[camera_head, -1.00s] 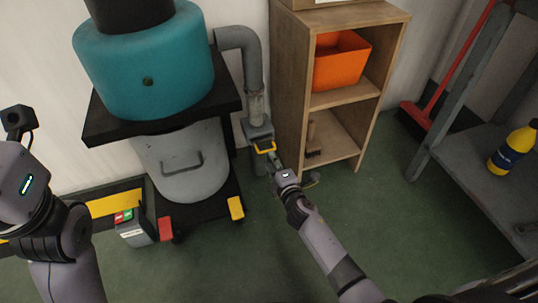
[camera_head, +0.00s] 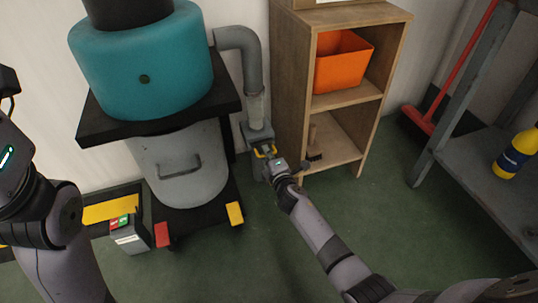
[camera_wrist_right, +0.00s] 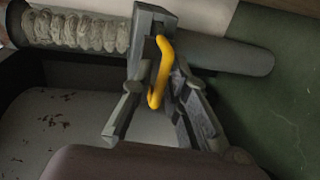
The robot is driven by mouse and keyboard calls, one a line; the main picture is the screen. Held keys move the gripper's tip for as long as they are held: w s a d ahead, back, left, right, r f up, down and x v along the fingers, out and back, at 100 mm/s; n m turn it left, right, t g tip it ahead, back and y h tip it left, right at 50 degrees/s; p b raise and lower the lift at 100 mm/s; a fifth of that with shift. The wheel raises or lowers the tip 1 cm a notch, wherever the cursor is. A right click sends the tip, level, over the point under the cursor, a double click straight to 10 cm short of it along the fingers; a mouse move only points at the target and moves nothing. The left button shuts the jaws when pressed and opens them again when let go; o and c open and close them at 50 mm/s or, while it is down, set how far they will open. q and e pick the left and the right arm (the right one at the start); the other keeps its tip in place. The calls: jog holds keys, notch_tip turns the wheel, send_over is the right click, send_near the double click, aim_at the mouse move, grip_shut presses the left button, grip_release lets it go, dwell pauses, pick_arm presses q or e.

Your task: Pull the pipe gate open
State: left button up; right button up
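The pipe gate (camera_head: 257,133) is a grey block on the grey pipe beside the teal-topped machine. Its yellow handle (camera_head: 264,152) sticks out at the front; in the right wrist view the handle (camera_wrist_right: 163,62) is a bent yellow bar. My right gripper (camera_head: 270,158) is at the handle. In the right wrist view its two fingers (camera_wrist_right: 158,88) stand apart on either side of the bar, with gaps visible, so it looks open around it. My left arm is at the left edge of the head view; its fingers are out of frame.
The machine with a teal top (camera_head: 142,68) and grey bin (camera_head: 182,165) stands left of the pipe. A wooden shelf (camera_head: 290,95) with an orange bin (camera_head: 342,68) stands close right. A grey rack (camera_head: 480,175) is farther right.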

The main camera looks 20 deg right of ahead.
jog(key=shift+c, duration=1.2)
grip_shut()
jog(key=shift+s, duration=0.1)
